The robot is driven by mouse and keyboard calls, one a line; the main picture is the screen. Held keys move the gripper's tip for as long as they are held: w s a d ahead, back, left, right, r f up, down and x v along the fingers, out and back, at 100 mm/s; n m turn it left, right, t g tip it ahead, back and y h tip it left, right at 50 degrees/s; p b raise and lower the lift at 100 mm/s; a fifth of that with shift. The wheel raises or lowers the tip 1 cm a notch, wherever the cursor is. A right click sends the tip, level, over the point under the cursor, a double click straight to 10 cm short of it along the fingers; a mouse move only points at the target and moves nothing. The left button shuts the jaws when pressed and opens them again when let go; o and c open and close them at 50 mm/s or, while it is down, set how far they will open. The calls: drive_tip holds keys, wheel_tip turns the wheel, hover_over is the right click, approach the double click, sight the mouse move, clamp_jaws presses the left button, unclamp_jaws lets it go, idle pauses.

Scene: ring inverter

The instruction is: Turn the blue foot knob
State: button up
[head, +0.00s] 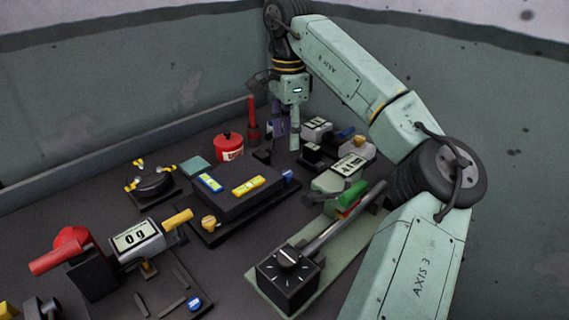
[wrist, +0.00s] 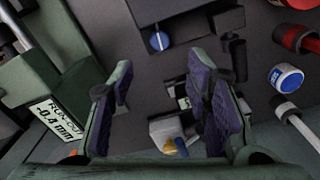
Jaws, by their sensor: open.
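The blue foot knob (head: 288,175) is at the right corner of a dark block with two level vials (head: 225,190). In the wrist view the knob (wrist: 158,41) is a small blue disc with a pale line across it, near the top centre. My gripper (head: 284,132) points down behind and above the block, apart from the knob. In the wrist view its two purple-padded fingers (wrist: 160,85) are spread with nothing between them, and the knob shows beyond the gap between their tips. A yellow foot knob (head: 208,222) is at the block's front corner.
A green device with a display (head: 348,166) and a long bar stands right of the block. A red pot (head: 229,146) is behind it. A white device with a blue part (head: 345,132) is at back right. A counter (head: 135,237) with a yellow handle is at front left.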

sight(287, 173)
wheel_tip(287, 173, down, 10)
drive_tip(key=shift+a+f+p, duration=0.1)
drive_tip(key=shift+p, duration=0.85)
clamp_jaws()
